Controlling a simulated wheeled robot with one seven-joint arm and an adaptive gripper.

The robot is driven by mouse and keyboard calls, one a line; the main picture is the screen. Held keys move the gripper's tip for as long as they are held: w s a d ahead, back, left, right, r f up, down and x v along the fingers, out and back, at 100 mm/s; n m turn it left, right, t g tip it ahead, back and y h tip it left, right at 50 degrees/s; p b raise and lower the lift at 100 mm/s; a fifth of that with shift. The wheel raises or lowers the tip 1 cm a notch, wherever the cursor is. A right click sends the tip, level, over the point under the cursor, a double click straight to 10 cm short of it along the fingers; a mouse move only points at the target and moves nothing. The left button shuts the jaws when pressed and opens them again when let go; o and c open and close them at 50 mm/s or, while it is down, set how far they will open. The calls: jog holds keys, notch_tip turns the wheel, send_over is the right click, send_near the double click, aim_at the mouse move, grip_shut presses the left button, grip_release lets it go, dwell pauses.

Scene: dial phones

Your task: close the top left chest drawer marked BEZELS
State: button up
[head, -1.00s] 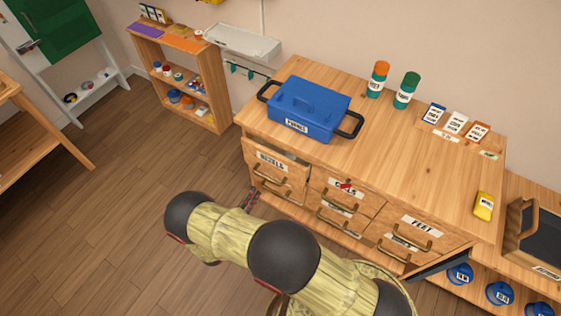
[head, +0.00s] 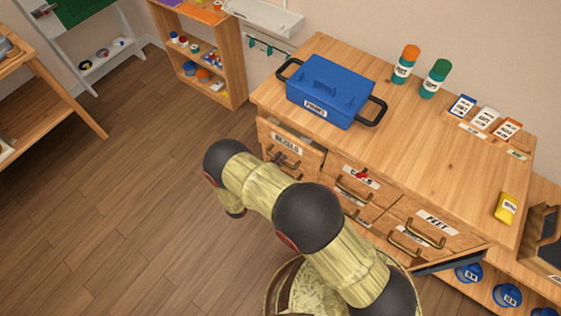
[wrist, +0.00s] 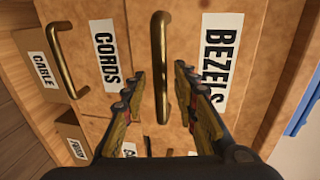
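The BEZELS drawer (head: 308,160) is the top left one in the wooden chest (head: 420,130). It stands partly open, with a dark gap behind its front's top edge. The wrist view shows the drawer front, its BEZELS label (wrist: 218,60) and its brass handle (wrist: 161,65) close up, turned sideways. My gripper (wrist: 160,85) is open, with one finger on each side of the handle in that view. I cannot tell whether the fingers touch the handle or the front. In the head view my arm hides most of the gripper and the lower left drawers.
The CORDS drawer (wrist: 107,50) lies just below BEZELS. A blue box (head: 330,92) with black handles sits on the chest top. A dark drawer-like part (head: 450,262) juts out at the chest's lower right. The floor (head: 120,200) to the left is clear.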

jog(key=shift+w+d+f, duration=0.1)
jog(key=shift+w+d, duration=0.25)
jog(key=shift+w, duration=0.1)
jog(key=c, duration=0.4)
jog(key=c, duration=0.3)
grip_shut()
